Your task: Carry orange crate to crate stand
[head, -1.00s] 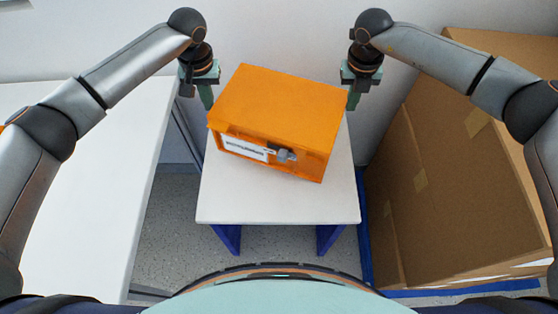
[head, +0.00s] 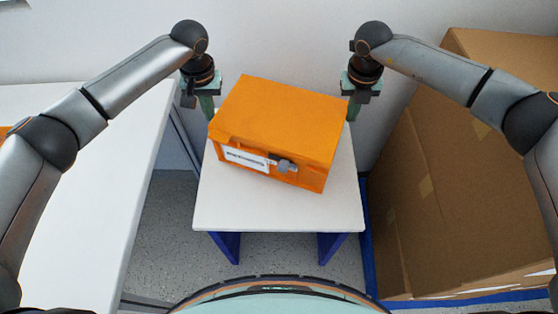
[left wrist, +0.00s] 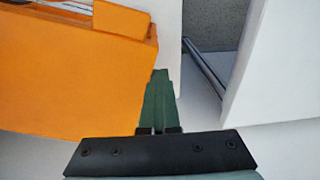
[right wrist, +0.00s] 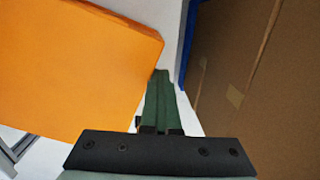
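The orange crate (head: 275,115) rests on the white-topped stand with blue legs (head: 280,212), turned at an angle. A white label and a grey latch show on its near side. My left gripper (head: 208,108) is at the crate's left side, and my right gripper (head: 352,107) is at its right side. In the left wrist view, the green fingers (left wrist: 160,98) are together beside the crate (left wrist: 70,80). In the right wrist view, the fingers (right wrist: 161,98) are also together beside the crate (right wrist: 70,70). Neither pinches it; I cannot tell whether they touch it.
A long white table (head: 75,200) stands to the left, with a gap of floor before the stand. Large brown cardboard boxes (head: 455,190) on a blue base stand close on the right. A white wall (head: 280,35) is behind.

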